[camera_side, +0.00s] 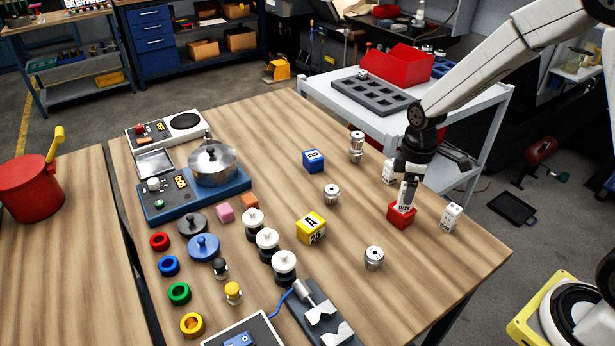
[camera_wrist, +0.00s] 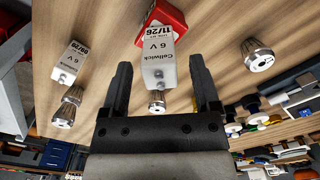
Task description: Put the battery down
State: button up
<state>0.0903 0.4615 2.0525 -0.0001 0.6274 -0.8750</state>
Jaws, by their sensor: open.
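A white battery (camera_side: 404,197) marked 6 V stands upright on a red block (camera_side: 401,217) at the right side of the wooden table. In the wrist view the battery (camera_wrist: 155,60) reads "Cellwick 11/26", with the red block (camera_wrist: 166,16) at its far end. My gripper (camera_side: 408,182) is around the top of the battery. In the wrist view my gripper (camera_wrist: 160,75) has its fingers apart, with a gap on each side of the battery. Whether the battery sits on or in the block is hard to tell.
White batteries stand nearby, one to the right (camera_side: 451,218) and one behind (camera_side: 389,172). Metal collets (camera_side: 374,258) and the yellow block (camera_side: 311,227) are to the left. A grey trolley (camera_side: 455,103) stands behind the table. Bare wood lies in front of the red block.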

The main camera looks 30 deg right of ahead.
notch_tip(320, 180, up, 10)
jog(key=shift+f, duration=0.2)
dwell(0.8)
jog(key=shift+s+a+f+m, duration=0.2)
jog(key=shift+s+f+m, duration=0.1)
jog(key=shift+s+m, duration=0.15)
jog(key=s+a+f+m+t, duration=0.2)
jog(key=s+f+m, duration=0.3)
jog(key=s+m, duration=0.3)
jog(key=shift+s+a+t, duration=0.3)
jog(key=shift+s+a, duration=0.25)
jog(key=shift+s, duration=0.45)
